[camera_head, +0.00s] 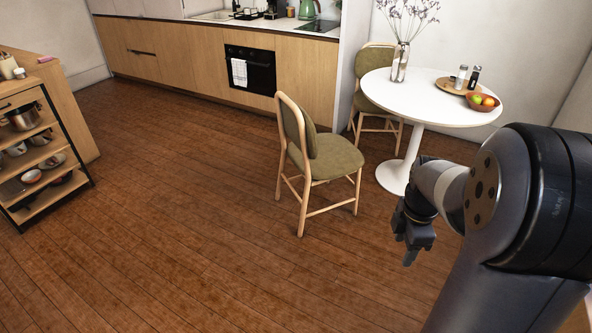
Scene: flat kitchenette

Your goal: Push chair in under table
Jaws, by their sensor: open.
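A wooden chair (333,157) with an olive-green seat and backrest stands upright on the floor left of the round white table (428,112). Its seat faces the table, and there is a gap between the seat and the table's pedestal. A second olive chair (375,85) stands at the far left side of the table, partly hidden by the tabletop. My gripper (411,252) hangs pointing down over the floor, right of and nearer than the first chair, apart from it. It is open and empty; its fingertips are small in view.
On the table are a glass vase (400,64) with dried flowers, a wooden tray (450,86) with two shakers, and a fruit bowl (482,102). A kitchen counter with an oven (250,70) lines the back. A shelf cart (40,150) stands left. The middle floor is clear.

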